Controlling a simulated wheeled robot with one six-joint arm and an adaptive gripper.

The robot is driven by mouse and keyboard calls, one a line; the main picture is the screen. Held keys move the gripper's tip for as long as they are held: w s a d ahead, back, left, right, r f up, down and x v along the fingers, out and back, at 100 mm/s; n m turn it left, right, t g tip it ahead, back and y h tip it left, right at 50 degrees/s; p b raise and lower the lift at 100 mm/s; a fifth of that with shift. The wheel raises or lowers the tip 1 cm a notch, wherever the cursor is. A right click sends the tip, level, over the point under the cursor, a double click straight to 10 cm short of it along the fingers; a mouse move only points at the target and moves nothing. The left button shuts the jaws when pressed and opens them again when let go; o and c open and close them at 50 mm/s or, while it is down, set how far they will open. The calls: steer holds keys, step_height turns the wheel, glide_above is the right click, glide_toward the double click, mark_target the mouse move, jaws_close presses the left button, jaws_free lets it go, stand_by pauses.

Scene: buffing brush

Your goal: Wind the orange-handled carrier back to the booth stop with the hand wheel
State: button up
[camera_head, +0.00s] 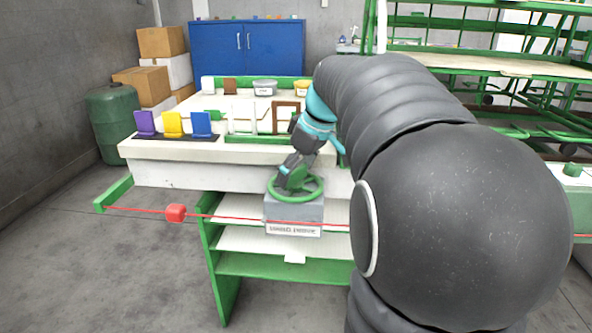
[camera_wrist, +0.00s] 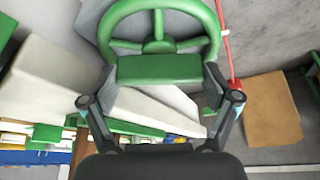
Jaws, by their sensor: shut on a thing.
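The green hand wheel (camera_head: 318,197) sits on a grey box with a printed label (camera_head: 293,229) at the bench front. In the wrist view, the wheel's rim and spokes (camera_wrist: 158,28) fill the top, with a thick green grip block (camera_wrist: 160,70) below. My gripper (camera_head: 286,177) reaches down to the wheel; in the wrist view my gripper (camera_wrist: 160,78) has a finger on each side of the grip block and is shut on it. I cannot make out an orange-handled carrier in either view; my arm hides part of the bench's right side.
A red line with a red block (camera_head: 175,213) crosses in front of the bench from a green bracket (camera_head: 114,193). Purple (camera_head: 145,122), yellow (camera_head: 173,124) and blue (camera_head: 201,124) plates stand at the bench's left. A green rack (camera_head: 480,65) stands behind my arm.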

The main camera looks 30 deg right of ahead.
steer(key=shift+s+f, duration=0.1)
steer(key=shift+f, duration=0.05)
steer(key=o, duration=0.9)
steer(key=v, duration=1.2)
